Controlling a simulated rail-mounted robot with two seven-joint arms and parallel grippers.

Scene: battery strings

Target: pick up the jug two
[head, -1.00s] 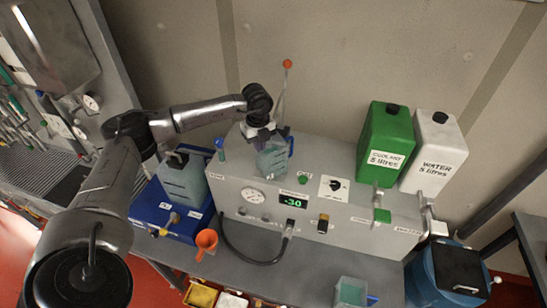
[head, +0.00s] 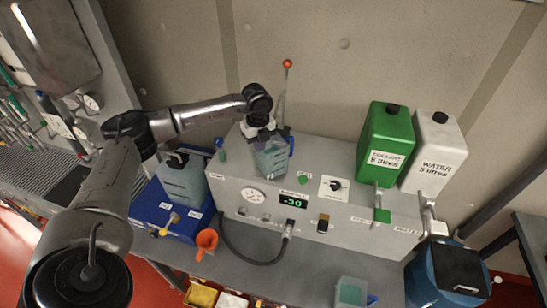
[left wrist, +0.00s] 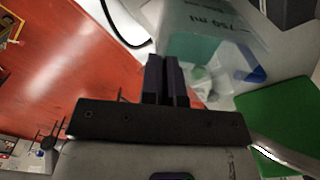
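A clear jug (head: 272,158) with a blue handle and teal liquid is at the top left of the grey machine. It also shows in the left wrist view (left wrist: 225,30), with a "750 ml" mark. My left gripper (head: 265,137) is right above it, at its rim. In the left wrist view its two dark fingers (left wrist: 166,80) are close together with a narrow gap, overlapping the jug's near edge; they seem shut on its thin wall. Whether the jug's base touches the machine is unclear. A second clear jug (head: 350,292) with teal liquid stands at the bench front. My right gripper is not seen.
A green coolant canister (head: 385,145) and a white water canister (head: 433,155) stand on the machine at the right. A grey-green container (head: 183,178) sits on a blue unit at the left. An orange funnel (head: 206,241) and a black hose (head: 250,258) are in front.

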